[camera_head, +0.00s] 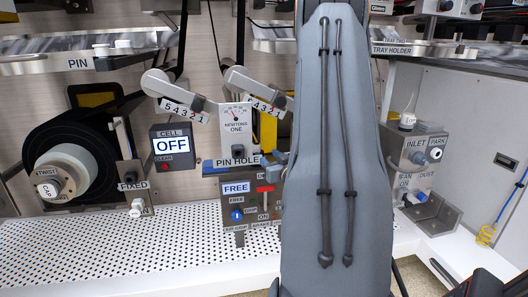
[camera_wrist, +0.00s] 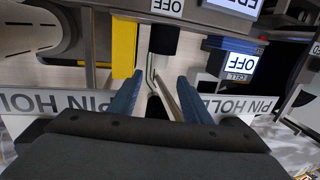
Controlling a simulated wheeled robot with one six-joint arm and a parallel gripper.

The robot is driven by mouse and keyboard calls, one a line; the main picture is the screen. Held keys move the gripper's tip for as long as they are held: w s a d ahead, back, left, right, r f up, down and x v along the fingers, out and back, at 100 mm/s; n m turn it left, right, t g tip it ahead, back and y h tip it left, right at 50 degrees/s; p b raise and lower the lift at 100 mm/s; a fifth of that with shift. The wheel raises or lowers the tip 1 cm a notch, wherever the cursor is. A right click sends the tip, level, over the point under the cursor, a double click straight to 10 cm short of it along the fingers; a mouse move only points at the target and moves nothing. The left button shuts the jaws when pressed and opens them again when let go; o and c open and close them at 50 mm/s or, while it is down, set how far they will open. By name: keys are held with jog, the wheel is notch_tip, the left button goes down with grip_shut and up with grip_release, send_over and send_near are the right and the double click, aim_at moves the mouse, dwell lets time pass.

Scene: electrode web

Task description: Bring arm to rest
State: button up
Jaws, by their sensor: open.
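My gripper (camera_wrist: 158,92) shows in the wrist view with its two blue fingers apart. A black cylinder (camera_wrist: 164,40) and thin pale strips (camera_wrist: 152,72) appear beyond and between the fingers. I see nothing clamped by them. In the head view my grey arm link fills the centre, from the top edge to the bottom. Blue-grey parts at its left edge, beside the PIN HOLD plate (camera_head: 231,162), seem to be my gripper, mostly hidden. PIN HOLD lettering (camera_wrist: 50,102) also shows on both sides of the fingers in the wrist view.
A FREE display box (camera_head: 237,188) stands below the plate. A CELL box (camera_head: 171,146) reads OFF, and a dark roll (camera_head: 48,135) is at left. An INLET box (camera_head: 412,152) is right of my arm. The perforated bench top (camera_head: 100,240) is clear at front left.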

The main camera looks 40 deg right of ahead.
jog(key=shift+s+a, duration=0.2)
jog(key=shift+s, duration=0.2)
